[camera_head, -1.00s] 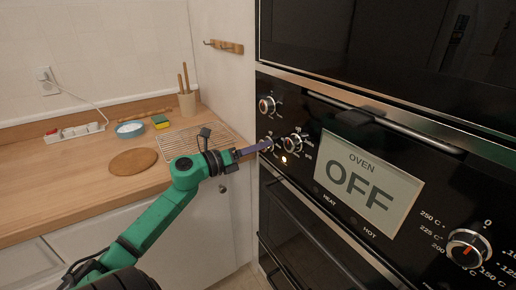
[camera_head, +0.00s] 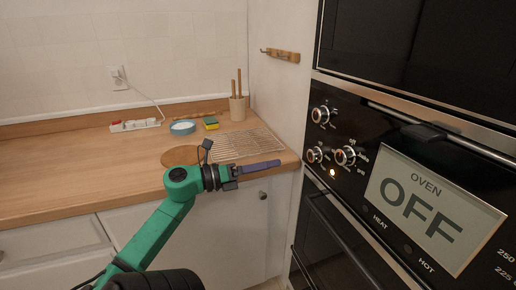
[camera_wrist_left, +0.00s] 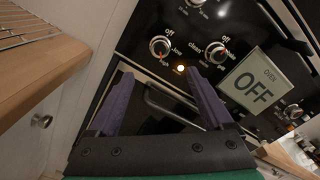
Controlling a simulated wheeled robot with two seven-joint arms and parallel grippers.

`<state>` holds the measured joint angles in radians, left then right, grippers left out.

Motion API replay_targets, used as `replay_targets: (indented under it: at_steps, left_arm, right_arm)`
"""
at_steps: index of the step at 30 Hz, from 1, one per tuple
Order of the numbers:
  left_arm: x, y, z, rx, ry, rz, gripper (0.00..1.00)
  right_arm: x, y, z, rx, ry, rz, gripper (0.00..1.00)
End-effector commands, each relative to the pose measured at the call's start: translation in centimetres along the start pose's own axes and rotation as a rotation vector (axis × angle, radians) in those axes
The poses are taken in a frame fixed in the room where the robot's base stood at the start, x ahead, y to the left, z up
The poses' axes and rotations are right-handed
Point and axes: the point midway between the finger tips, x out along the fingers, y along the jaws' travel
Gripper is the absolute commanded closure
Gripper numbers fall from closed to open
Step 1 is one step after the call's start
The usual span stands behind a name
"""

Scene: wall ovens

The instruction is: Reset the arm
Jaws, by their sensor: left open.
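My left arm comes in from the lower left of the head view. Its gripper (camera_head: 262,166) is at the counter's front edge, left of the oven and apart from the knobs. In the left wrist view the two purple fingers (camera_wrist_left: 160,98) are spread with nothing between them. The oven panel (camera_head: 345,130) has several round knobs, including a lower left knob (camera_wrist_left: 160,46) and a lower right knob (camera_wrist_left: 217,52). A small lamp (camera_wrist_left: 180,69) glows beneath them. The display (camera_head: 430,210) reads OVEN OFF. My right gripper is not seen.
The wooden counter (camera_head: 60,180) holds a wire rack (camera_head: 245,143), a round board, a blue-rimmed dish (camera_head: 183,127), a sponge (camera_head: 211,123), a utensil holder (camera_head: 237,108) and a power strip (camera_head: 135,125). An oven handle (camera_head: 440,130) sticks out at the right.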

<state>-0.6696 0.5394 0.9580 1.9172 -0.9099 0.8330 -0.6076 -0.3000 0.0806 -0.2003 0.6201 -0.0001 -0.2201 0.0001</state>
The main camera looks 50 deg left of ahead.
Motion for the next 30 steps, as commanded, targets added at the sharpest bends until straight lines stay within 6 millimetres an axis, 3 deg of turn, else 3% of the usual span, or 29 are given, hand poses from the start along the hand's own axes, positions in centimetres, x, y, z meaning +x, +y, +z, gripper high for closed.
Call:
replay_targets:
  at_steps: [3,6,24,27,30]
  left_arm:
    - [-1.8,0.1,-0.1,-0.002,-0.001,0.001,0.16]
    - [-2.4,0.0,0.0,-0.001,0.000,-0.001,0.16]
    - [-2.1,0.0,0.1,-0.018,-0.016,-0.001,0.16]
    - [-1.1,0.4,0.7,-0.142,-0.128,0.007,0.16]
    - [0.3,2.2,1.3,-0.436,-0.344,0.043,0.16]
  right_arm:
    - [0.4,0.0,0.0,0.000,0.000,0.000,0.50]
    - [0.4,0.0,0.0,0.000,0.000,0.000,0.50]
    - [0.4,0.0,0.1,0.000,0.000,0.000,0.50]
    - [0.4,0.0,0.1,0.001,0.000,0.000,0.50]
    - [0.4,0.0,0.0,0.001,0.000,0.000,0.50]
